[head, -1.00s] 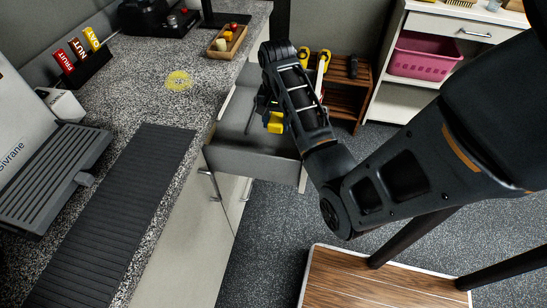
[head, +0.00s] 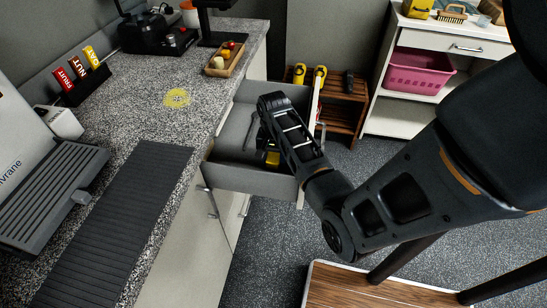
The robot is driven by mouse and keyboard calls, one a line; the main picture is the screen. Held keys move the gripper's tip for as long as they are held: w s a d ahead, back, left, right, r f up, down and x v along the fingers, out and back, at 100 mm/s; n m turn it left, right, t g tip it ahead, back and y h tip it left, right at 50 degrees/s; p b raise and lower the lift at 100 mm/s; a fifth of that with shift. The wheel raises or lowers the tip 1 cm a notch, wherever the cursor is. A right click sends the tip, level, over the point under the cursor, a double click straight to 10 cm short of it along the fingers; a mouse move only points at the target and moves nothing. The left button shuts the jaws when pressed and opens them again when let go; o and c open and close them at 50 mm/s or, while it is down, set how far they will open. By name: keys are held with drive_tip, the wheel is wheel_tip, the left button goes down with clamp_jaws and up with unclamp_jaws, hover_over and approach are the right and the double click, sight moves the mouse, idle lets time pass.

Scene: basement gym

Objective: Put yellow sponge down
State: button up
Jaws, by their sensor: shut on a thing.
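The yellow sponge (head: 272,158) shows as a small yellow patch low inside the open grey drawer (head: 232,172). My gripper (head: 262,150) reaches down into the drawer and is shut on the sponge. My arm and the gripper's own body hide most of the sponge and the fingertips. I cannot tell whether the sponge touches the drawer floor. The drawer's left part looks empty.
A wooden rack (head: 340,115) stands behind the drawer. A pink basket (head: 420,72) sits on the white shelf.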

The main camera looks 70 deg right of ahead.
sight(273, 157)
drive_tip(key=shift+f, duration=0.15)
drive_tip(key=o, duration=1)
wheel_tip(273, 157, up, 12)
drive_tip(key=shift+r, duration=0.2)
